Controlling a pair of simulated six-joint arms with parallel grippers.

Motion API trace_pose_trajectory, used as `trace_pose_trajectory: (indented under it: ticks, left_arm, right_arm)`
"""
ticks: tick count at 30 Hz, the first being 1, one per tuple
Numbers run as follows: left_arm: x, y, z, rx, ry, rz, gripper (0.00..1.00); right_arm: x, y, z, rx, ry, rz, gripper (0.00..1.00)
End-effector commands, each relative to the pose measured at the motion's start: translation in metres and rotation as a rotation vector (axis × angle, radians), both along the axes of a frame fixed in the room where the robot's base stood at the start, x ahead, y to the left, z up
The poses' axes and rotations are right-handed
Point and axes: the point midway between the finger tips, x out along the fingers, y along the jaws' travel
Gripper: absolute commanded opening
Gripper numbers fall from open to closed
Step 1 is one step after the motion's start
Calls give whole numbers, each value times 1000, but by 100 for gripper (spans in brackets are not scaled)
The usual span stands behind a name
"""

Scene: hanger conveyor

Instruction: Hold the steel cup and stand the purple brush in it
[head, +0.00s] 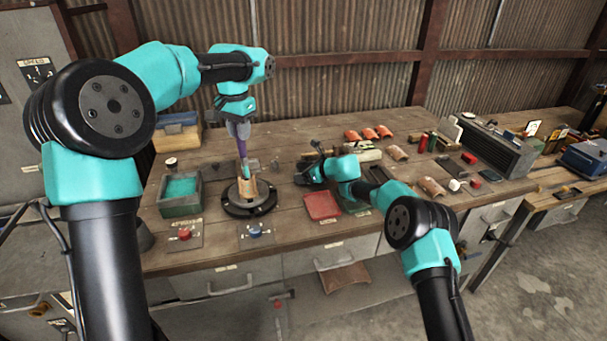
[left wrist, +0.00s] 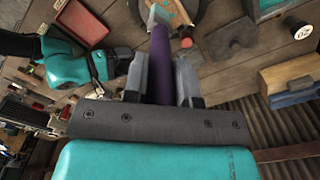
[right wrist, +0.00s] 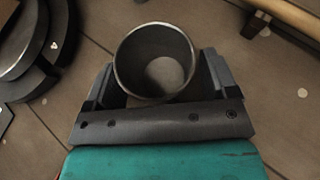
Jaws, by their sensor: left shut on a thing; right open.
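The purple brush (head: 242,147) is held by its purple handle in my left gripper (head: 238,127), which is shut on it. It hangs nearly upright, pale end down, over the round black base with a tan piece (head: 250,188). The handle (left wrist: 160,66) also shows between the fingers in the left wrist view. The steel cup (right wrist: 157,50) stands on the table in the right wrist view, its mouth toward the camera and empty. My right gripper (right wrist: 155,75) is open with a finger on either side of the cup. In the head view I cannot make out the cup near my right gripper (head: 305,175).
A green bin (head: 180,208) stands at the left, with a red button (head: 184,234) and a blue button (head: 255,231) near the front edge. A red tray (head: 322,205) lies in front of my right gripper. Orange curved tiles (head: 369,133) lie farther back.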

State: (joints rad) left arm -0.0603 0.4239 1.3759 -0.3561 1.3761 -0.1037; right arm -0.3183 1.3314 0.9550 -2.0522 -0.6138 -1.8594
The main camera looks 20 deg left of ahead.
Motion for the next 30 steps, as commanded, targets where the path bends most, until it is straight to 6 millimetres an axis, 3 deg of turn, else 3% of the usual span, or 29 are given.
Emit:
trace_pose_trajectory:
  ticks: [5,15,20,26,30]
  left_arm:
    - [0,0,0,0,0,0,0]
    - [0,0,0,0,0,0,0]
    - [2,-1,0,0,-1,0,0]
    - [21,-8,2,-4,-10,0,0]
    - [49,-18,4,-10,-26,2,0]
  right_arm:
    - [0,0,0,0,0,0,80]
    - [0,0,0,0,0,1,49]
    - [0,0,0,0,0,1,47]
    - [0,0,0,0,0,1,46]
    - [0,0,0,0,0,1,46]
